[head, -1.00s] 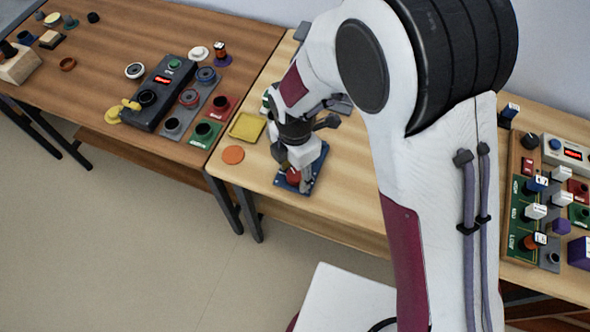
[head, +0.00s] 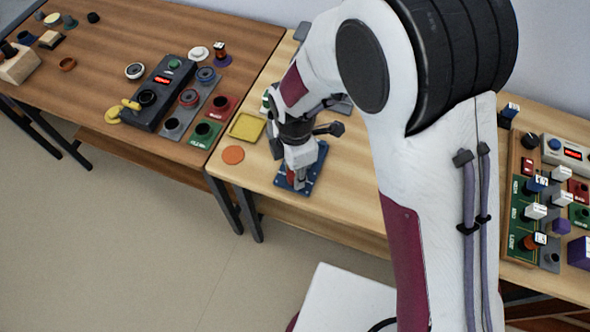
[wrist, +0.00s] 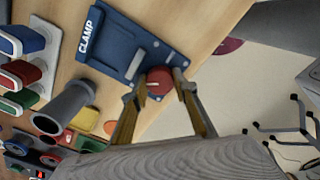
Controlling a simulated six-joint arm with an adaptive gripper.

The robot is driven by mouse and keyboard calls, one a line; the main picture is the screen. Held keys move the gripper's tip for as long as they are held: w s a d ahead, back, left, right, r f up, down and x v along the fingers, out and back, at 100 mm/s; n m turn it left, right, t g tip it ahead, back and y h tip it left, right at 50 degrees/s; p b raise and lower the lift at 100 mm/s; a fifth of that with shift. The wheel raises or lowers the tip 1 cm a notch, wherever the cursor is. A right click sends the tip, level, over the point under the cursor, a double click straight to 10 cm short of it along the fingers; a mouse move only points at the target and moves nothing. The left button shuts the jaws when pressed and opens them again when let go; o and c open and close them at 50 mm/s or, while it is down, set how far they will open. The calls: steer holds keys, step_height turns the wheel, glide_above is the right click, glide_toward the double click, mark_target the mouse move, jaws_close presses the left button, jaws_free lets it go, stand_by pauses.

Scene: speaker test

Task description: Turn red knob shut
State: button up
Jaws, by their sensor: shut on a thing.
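The red knob (wrist: 159,81) sits at one end of a blue plate (wrist: 112,40) lettered CLAMP in the wrist view. It has a short pale mark on its top. My gripper (wrist: 157,88) is shut on the knob, with one finger on each side. In the head view my gripper (head: 296,179) points down over the blue plate (head: 314,163), near the table's front edge. Only a sliver of the red knob (head: 290,172) shows there; the fingers hide the rest.
A yellow tray (head: 246,126) and an orange disc (head: 233,155) lie left of the plate. A grey tube (wrist: 65,106) stands near it in the wrist view. A wooden table (head: 110,60) with panels is at left; more panels stand at right.

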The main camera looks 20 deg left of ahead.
steer(key=shift+m, duration=1)
steer(key=o, duration=1.1)
steer(key=shift+n, duration=0.3)
steer(key=shift+n, duration=2)
steer(key=shift+r, duration=0.3)
step_height(320, 180, up, 12)
steer(key=shift+w, duration=0.2)
